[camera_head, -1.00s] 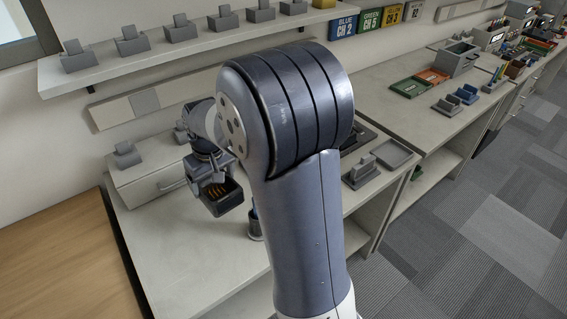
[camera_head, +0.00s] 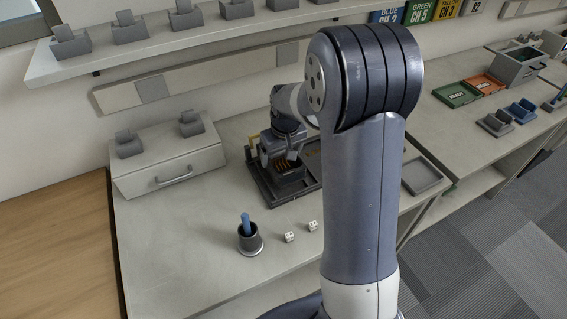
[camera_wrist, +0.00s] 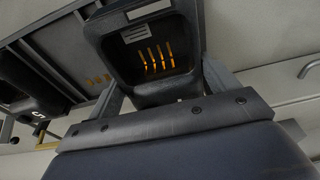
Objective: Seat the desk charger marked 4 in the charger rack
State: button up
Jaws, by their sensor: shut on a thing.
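My gripper (camera_head: 284,158) is shut on a dark desk charger (camera_head: 291,174), held over the near left part of the dark charger rack (camera_head: 274,201) on the desk. In the wrist view the charger (camera_wrist: 152,62) fills the space between the two grey fingers, its open pocket with gold contacts facing the camera. A small pale label is on it, but I cannot read a number. The rack (camera_wrist: 48,62) also shows at the left in the wrist view, beside another dark unit (camera_wrist: 28,88). I cannot tell whether the held charger touches the rack. My arm hides the rack's right part.
A drawer unit (camera_head: 168,162) with two small grey stands on top is left of the rack. A cup (camera_head: 250,240) with a blue item and two white dice (camera_head: 290,237) are in front. A shelf (camera_head: 150,48) runs above. An empty grey tray (camera_head: 424,176) lies to the right.

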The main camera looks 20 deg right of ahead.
aim_at(281, 164)
jog(key=shift+f, duration=2)
jog(key=shift+f, duration=0.15)
jog(key=o, duration=1.1)
notch_tip(281, 164, up, 12)
jog(key=s, duration=0.2)
jog(key=shift+d, duration=0.2)
